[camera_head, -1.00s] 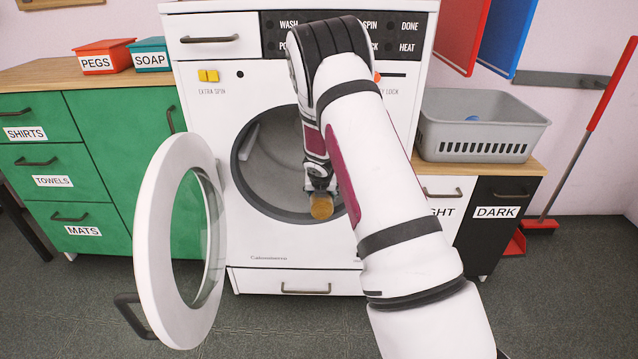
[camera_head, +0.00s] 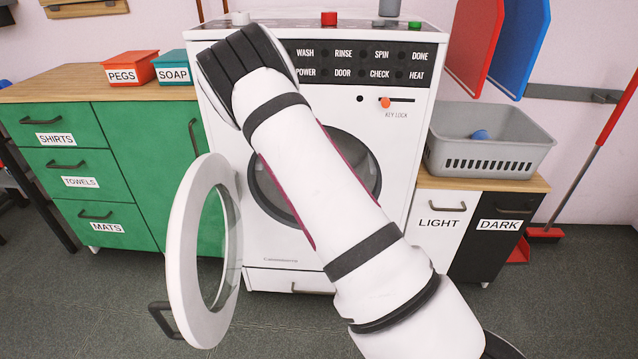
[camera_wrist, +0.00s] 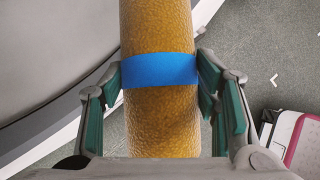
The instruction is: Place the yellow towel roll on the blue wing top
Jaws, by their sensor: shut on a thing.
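The yellow towel roll (camera_wrist: 160,125) has a blue band around it and fills the middle of the wrist view. My gripper (camera_wrist: 161,75) is shut on it, with a finger on each side near the band. In the head view my arm hides both gripper and roll. A blue panel (camera_head: 508,45) stands upright at the wall on the upper right, behind a red one; it may be the blue wing, but I cannot tell. No flat blue top shows.
The washing machine (camera_head: 230,120) stands in the middle, its round door (camera_head: 185,235) swung open at left. A grey basket (camera_head: 487,150) sits on the right cabinet (camera_head: 440,210). Green drawers (camera_head: 150,150) with red and teal boxes stand left. A red broom (camera_head: 545,233) leans at right.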

